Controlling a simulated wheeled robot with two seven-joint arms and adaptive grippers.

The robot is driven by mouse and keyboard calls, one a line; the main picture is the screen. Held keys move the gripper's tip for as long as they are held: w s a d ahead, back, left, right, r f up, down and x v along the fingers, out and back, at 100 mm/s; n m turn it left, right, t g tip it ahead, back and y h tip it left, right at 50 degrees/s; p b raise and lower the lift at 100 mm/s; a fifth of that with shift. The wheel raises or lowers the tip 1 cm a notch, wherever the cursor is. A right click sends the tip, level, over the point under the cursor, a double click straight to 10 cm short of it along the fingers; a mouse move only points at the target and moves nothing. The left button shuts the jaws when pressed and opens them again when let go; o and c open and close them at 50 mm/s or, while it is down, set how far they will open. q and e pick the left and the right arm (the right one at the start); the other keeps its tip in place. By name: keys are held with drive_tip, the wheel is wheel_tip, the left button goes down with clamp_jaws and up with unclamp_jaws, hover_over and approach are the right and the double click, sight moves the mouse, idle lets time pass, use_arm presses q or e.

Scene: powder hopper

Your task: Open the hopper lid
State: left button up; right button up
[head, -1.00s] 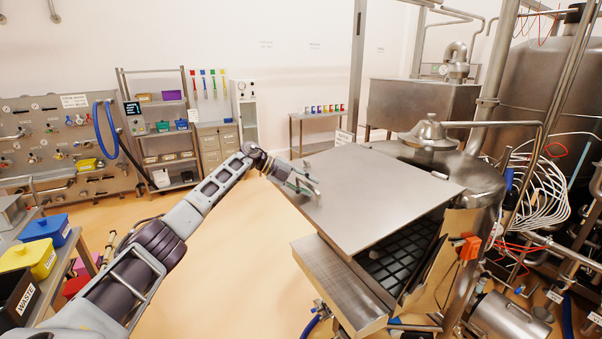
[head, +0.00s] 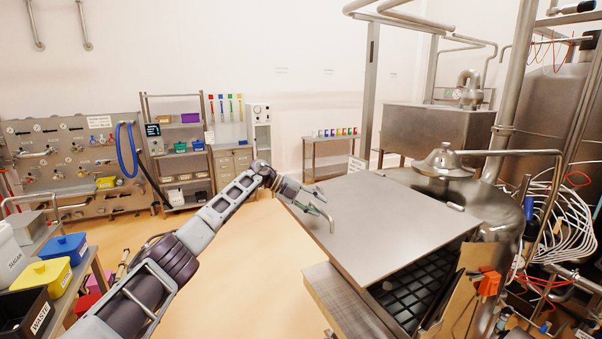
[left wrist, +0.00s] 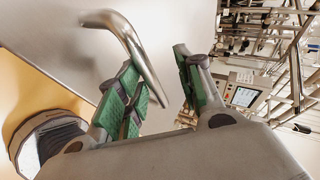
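The hopper lid (head: 395,220) is a flat square steel plate, tilted. A gap under its front right side shows a dark grid (head: 420,290) in the hopper (head: 345,300). A bent metal bar handle (head: 331,223) stands at the lid's left edge; it shows large in the left wrist view (left wrist: 140,55). My left gripper (head: 320,200) is at this handle, its green-padded fingers (left wrist: 165,85) spread. In the left wrist view, the bar crosses in front of one finger and its end lies between the fingers, not clamped. My right gripper is not in view.
A steel vessel with a domed top (head: 443,160) stands just behind the lid. Pipes and white hoses (head: 560,220) crowd the right. A side table with a yellow bin (head: 42,275) and a blue bin (head: 67,247) is at left. The floor (head: 235,270) between is clear.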

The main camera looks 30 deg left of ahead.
use_arm(q)
drive_tip(key=shift+a+r, duration=0.3)
drive_tip(key=shift+r, duration=0.3)
drive_tip(key=a+r, duration=0.5)
drive_tip(key=r, duration=0.4)
idle(1.4)
idle(0.4)
